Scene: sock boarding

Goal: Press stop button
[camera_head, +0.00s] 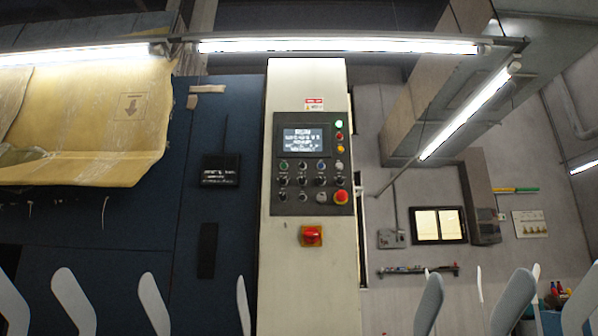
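A tall cream control column (285,270) stands in the middle of the view with a dark control panel (284,208) on its front. A small red button (339,136) is at the upper right, between a lit green lamp (339,124) and a yellow-orange one (340,149). The button labels are too small to read, so I cannot tell which is marked stop. The panel screen (304,140) is lit and seems to read "RUN". Neither of my grippers is in view.
A red rotary switch (311,236) on an orange plate is below the panel. Several pale upright sock forms (429,304) line the bottom edge, in front of the column's sides. Yellow wrapping (90,120) hangs at the left. A lamp bar (340,46) crosses above.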

